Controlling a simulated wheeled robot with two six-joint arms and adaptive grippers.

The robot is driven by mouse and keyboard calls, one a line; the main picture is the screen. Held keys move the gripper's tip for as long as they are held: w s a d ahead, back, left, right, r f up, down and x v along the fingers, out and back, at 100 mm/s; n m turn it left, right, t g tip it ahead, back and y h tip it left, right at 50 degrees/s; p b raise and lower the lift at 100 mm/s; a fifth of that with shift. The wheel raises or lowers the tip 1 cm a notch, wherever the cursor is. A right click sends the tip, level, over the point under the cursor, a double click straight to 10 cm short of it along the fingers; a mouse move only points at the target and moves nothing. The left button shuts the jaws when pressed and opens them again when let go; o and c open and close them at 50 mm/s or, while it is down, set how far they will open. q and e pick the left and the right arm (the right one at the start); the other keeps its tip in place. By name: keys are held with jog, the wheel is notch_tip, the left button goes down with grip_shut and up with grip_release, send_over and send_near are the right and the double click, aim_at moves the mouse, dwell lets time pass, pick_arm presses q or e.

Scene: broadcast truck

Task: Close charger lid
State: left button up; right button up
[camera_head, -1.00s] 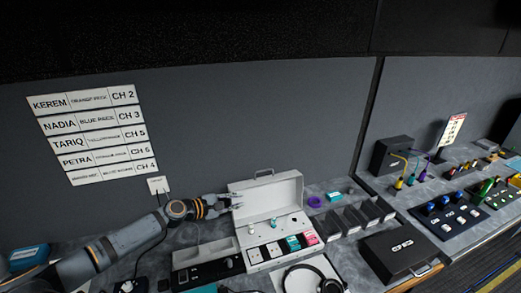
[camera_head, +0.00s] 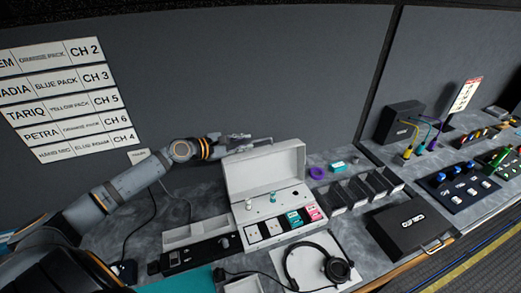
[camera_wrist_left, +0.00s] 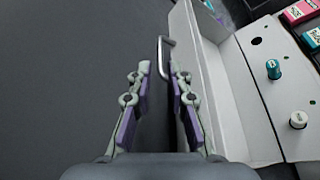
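The white charger (camera_head: 240,216) sits on the grey counter with its lid (camera_head: 265,172) standing open and upright at the back. A metal handle (camera_head: 248,147) is on the lid's top edge. My left gripper (camera_head: 240,138) is at the lid's upper left corner, close to the handle. The lid (camera_wrist_left: 215,90) runs just right of the right finger, and the handle (camera_wrist_left: 164,56) lies beyond the fingertips. Whether the finger touches the lid I cannot tell. My right gripper is out of view.
Teal and pink packs (camera_head: 313,213) and two small knobs sit in the charger base. Headphones (camera_head: 315,268) lie in front. A black case (camera_head: 410,229) is farther right. The wall stands behind.

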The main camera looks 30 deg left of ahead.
aim_at(261, 140)
pick_arm(q)
jog(key=b+x, duration=0.3)
jog(key=x, duration=0.3)
jog(key=shift+w+d+f, duration=0.1)
jog(key=shift+w+d, duration=0.15)
jog(key=shift+w+d+f+b, duration=0.1)
jog(key=shift+w+b, duration=0.2)
jog(key=shift+w, duration=0.1)
jog(key=shift+s, duration=0.1)
jog(key=shift+c, duration=0.4)
grip_shut()
